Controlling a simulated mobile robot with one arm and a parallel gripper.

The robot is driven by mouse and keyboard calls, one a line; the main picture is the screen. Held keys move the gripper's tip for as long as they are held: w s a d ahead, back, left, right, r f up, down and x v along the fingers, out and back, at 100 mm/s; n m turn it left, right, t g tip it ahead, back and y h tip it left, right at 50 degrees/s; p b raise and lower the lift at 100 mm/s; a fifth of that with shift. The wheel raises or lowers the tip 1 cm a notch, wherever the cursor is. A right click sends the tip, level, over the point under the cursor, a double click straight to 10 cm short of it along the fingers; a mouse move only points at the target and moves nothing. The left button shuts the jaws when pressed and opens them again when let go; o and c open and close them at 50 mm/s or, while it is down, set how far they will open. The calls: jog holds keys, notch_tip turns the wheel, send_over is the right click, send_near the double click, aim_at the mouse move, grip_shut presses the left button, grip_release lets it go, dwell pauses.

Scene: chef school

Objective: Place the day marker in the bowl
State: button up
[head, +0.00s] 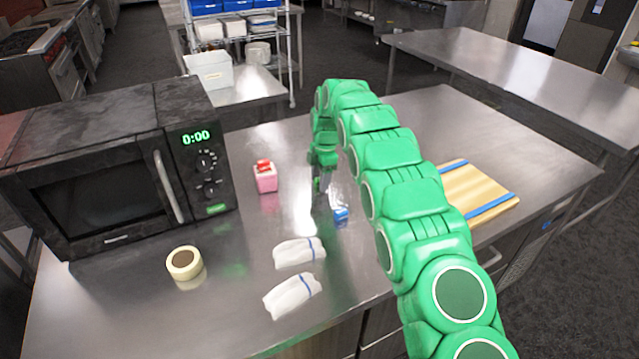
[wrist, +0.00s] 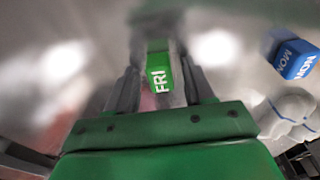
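In the wrist view a green block marked FRI (wrist: 160,77) sits between the two fingers of my gripper (wrist: 161,65), which appear closed against its sides. In the head view my gripper (head: 320,186) points down over the steel table, right of the pink box. A blue block marked MON (wrist: 296,59) lies apart from the fingers, at the right of the wrist view. In the head view this blue block (head: 341,214) is on the table just below and right of my gripper. I cannot make out a bowl clearly in either view.
A black microwave (head: 110,165) stands at left. A cutting board (head: 480,190) with blue edges is right, partly behind my arm.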

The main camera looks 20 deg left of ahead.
grip_shut()
jog(key=shift+r, duration=1.4)
jog(key=shift+s+d+r, duration=0.25)
jog(key=shift+s+r, duration=0.1)
jog(key=shift+r, duration=0.2)
jog(key=shift+s+d+r, duration=0.2)
jog(key=shift+s+r, duration=0.15)
jog(key=shift+r, duration=0.2)
jog(key=s+d+r, duration=0.6)
jog(key=s+r, duration=0.2)
jog(key=s, duration=0.3)
